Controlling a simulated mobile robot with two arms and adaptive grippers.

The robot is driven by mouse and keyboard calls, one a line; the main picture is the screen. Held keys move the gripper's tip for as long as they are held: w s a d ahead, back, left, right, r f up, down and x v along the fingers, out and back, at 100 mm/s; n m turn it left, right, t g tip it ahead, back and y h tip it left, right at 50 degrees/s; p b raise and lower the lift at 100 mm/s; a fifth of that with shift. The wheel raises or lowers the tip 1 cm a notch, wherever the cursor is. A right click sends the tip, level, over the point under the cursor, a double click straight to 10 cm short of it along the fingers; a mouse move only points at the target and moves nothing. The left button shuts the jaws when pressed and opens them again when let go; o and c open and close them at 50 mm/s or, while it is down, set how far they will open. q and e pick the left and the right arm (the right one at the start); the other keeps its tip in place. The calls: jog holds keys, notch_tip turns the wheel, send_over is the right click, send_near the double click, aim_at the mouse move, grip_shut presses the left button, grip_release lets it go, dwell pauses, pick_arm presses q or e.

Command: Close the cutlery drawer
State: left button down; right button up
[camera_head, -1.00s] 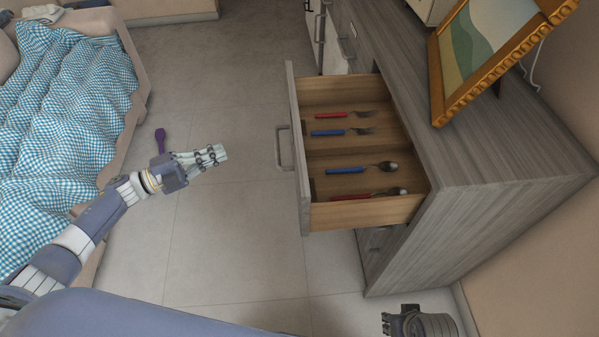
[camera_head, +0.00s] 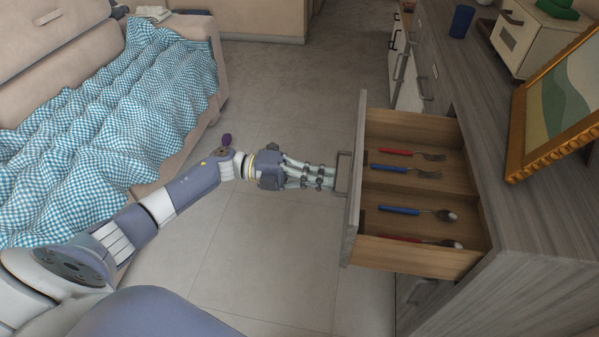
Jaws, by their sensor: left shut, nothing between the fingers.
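The cutlery drawer (camera_head: 352,225) stands pulled out of the grey wooden dresser (camera_head: 520,270). Inside lie two forks, one with a red handle (camera_head: 398,152) and one with a blue handle (camera_head: 390,168), and two spoons, one blue-handled (camera_head: 400,210) and one red-handled (camera_head: 405,238). The drawer handle (camera_head: 343,172) is on its front, facing left. My left gripper (camera_head: 328,179) is shut and empty, its fingertips close to the handle; whether they touch it I cannot tell. My right gripper is not in view.
A gold-framed picture (camera_head: 556,105), a blue cup (camera_head: 461,21) and a cream box-like appliance (camera_head: 527,36) stand on the dresser top. A sofa with a blue checked blanket (camera_head: 120,110) is at left. The tiled floor between is mostly clear.

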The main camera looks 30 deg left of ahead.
pick_arm(q)
jog(key=x, duration=0.3)
jog(key=shift+d, duration=0.1)
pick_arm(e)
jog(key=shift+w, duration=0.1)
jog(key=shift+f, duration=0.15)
pick_arm(q)
jog(key=shift+w, duration=0.1)
